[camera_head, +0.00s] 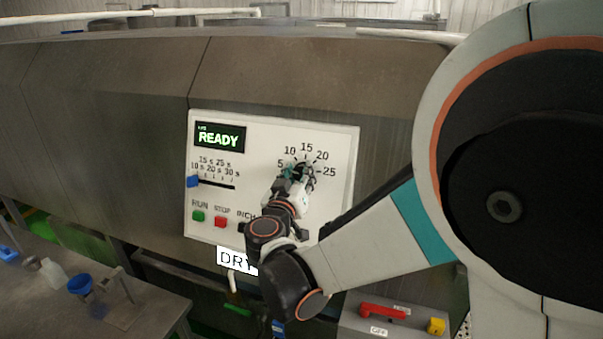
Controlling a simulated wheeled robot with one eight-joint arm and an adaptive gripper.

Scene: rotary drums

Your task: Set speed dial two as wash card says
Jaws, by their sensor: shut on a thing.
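The speed dial (306,169) is on the right half of a white control panel (335,204), ringed by the numbers 5, 10, 15, 20 and 25. My gripper (299,173) is at the dial and shut on it. The fingers cover most of the knob, so I cannot tell where its pointer stands. A green READY display (219,137) is lit at the panel's upper left. I cannot make out a wash card or a number two on this panel.
A blue slider (193,181) sits at the left end of its 10 to 30 s scale. Green RUN (198,216) and red STOP (220,222) buttons are below. A DRY sign (233,260) hangs under the panel. A red handle (383,312) is lower right.

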